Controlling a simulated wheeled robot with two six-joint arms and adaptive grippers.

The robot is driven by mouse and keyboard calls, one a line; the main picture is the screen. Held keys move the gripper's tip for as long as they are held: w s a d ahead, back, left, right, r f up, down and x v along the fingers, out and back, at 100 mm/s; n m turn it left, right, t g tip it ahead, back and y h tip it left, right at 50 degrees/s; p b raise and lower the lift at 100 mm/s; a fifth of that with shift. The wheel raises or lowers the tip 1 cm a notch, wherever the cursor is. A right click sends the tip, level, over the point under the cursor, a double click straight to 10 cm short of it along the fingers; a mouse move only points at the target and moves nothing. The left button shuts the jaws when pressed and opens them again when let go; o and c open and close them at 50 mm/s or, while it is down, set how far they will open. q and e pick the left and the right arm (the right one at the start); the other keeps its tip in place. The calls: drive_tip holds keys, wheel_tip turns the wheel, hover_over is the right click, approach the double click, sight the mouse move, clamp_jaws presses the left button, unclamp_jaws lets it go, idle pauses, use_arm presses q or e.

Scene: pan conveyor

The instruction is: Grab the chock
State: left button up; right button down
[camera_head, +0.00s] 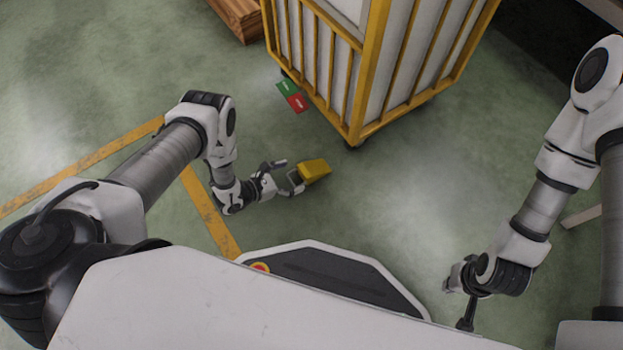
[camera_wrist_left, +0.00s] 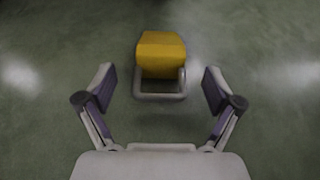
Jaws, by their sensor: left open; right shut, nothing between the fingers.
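The chock (camera_head: 314,171) is a yellow block on the green floor, in front of the yellow-framed cart. In the left wrist view the chock (camera_wrist_left: 161,55) is at the upper middle, with a pale grey loop handle (camera_wrist_left: 160,95) on its near side. My left gripper (camera_head: 284,177) is open, with its fingers at the handle end of the chock. In the left wrist view my left gripper (camera_wrist_left: 158,88) has one finger on each side of the handle, with gaps on both sides. My right gripper (camera_head: 466,322) is shut and empty, low at the right, partly hidden by my body.
A cart (camera_head: 361,75) with yellow bars and pale panels stands behind the chock. A green and red tag (camera_head: 291,97) is beside its lower left. A wooden box (camera_head: 239,16) is at the top. Yellow floor lines (camera_head: 210,212) run at the left. The floor right of the chock is clear.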

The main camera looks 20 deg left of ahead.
sight(316, 167)
use_arm(q)
drive_tip(key=b+x, duration=0.4)
drive_tip(key=x, duration=0.2)
drive_tip(key=shift+w+d+f, duration=0.1)
drive_tip(key=shift+w+d, duration=0.1)
drive_tip(key=shift+d, duration=0.05)
drive_tip(key=shift+w+d, duration=0.2)
drive_tip(key=shift+w, duration=0.1)
drive_tip(key=c, duration=1.5)
